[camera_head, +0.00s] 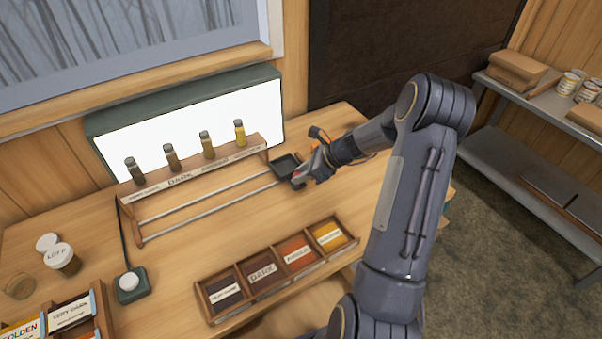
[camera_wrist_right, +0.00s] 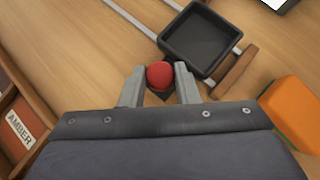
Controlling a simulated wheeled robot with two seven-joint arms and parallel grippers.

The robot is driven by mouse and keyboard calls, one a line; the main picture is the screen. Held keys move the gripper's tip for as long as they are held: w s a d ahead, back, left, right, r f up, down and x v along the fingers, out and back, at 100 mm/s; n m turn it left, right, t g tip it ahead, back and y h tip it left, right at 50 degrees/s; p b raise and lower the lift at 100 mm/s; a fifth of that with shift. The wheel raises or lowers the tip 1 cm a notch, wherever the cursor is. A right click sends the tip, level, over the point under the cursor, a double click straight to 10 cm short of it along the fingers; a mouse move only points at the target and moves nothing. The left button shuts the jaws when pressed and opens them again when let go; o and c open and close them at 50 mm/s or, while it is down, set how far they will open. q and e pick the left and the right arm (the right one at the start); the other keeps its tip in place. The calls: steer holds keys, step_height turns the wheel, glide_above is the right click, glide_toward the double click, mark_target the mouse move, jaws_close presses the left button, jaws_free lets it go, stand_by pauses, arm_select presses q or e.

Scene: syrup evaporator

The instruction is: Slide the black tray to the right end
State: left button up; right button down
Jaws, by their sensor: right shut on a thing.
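The small black tray (camera_head: 286,164) sits on two metal rails (camera_head: 210,207) at their right end, near the wooden end piece. It also shows in the right wrist view (camera_wrist_right: 198,40), empty and close to the wooden end piece (camera_wrist_right: 235,72). A red knob (camera_wrist_right: 160,74) is on the tray's near side. My right gripper (camera_head: 299,178) is shut on the red knob, with one finger on each side of it in the right wrist view (camera_wrist_right: 160,85). My left gripper is not in view.
A wooden rack with several sample bottles (camera_head: 207,145) stands behind the rails before a lit panel (camera_head: 190,115). A divided box of colored cards (camera_head: 275,268) lies in front. A button box (camera_head: 130,285) and jars (camera_head: 62,259) are at left.

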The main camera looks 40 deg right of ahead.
steer(key=c, duration=1.1)
jaws_free()
steer(key=shift+d, duration=0.25)
steer(key=shift+r, duration=0.1)
steer(key=shift+s+d+r+p, duration=0.2)
steer(key=shift+s+r+p, duration=0.05)
steer(key=shift+r+p, duration=0.05)
steer(key=p+v, duration=0.2)
steer(key=v, duration=0.4)
steer(key=shift+s+d+r, duration=0.2)
steer(key=shift+s+d, duration=0.05)
steer(key=shift+s, duration=0.05)
